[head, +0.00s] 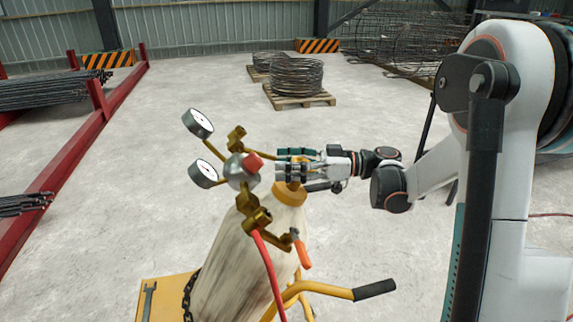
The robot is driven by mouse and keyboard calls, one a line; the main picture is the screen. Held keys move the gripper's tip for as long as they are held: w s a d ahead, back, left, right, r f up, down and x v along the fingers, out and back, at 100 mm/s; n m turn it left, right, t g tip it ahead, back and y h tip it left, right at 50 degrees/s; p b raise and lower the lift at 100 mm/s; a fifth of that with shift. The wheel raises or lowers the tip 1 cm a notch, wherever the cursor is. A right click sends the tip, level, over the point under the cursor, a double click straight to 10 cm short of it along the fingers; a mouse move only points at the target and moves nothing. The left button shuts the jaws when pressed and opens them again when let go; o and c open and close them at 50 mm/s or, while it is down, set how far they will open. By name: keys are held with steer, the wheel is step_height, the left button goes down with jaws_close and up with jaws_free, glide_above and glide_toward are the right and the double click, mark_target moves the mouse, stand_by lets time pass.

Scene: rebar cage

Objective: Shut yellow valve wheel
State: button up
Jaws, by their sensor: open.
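A yellow round part (290,194), which looks like the valve wheel, sits at the top of a dirty pale gas cylinder (232,262). My gripper (281,163) points left just above it in the picture, fingers apart, and hides part of its upper edge. I cannot tell whether the fingers touch it or reach around it. Left of my fingertips is a brass regulator (256,218) with a silver body (241,172), a red knob (253,163) and two round gauges (198,123).
The cylinder stands on a yellow cart (165,300) with a chain and a black-gripped handle (374,290). A red hose (268,268) and an orange-handled valve (301,250) hang in front. Wire coils on pallets (295,80) and red racks (110,100) stand behind; the concrete floor between is clear.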

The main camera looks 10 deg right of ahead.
steer(key=c, duration=0.9)
steer(key=shift+c, duration=0.3)
steer(key=shift+m, duration=0.3)
steer(key=m+t+h, duration=0.1)
steer(key=w+m+t+h, duration=0.1)
steer(key=m+t, duration=0.1)
steer(key=m+t+h, duration=0.1)
steer(key=m, duration=0.1)
steer(key=shift+w+d+f+t, duration=0.15)
steer(key=shift+d+f+t, duration=0.1)
steer(key=shift+t, duration=0.15)
steer(key=shift+w+d+f+m+t+h+p, duration=0.1)
steer(key=shift+w+d+m+t+h+p, duration=0.15)
steer(key=shift+m+t+h, duration=0.6)
steer(key=shift+w+d+f+m+t+h+p, duration=0.15)
steer(key=shift+m+t+h, duration=0.3)
steer(key=shift+m+h, duration=0.7)
steer(key=shift+c, duration=0.2)
steer(key=shift+w+d, duration=0.1)
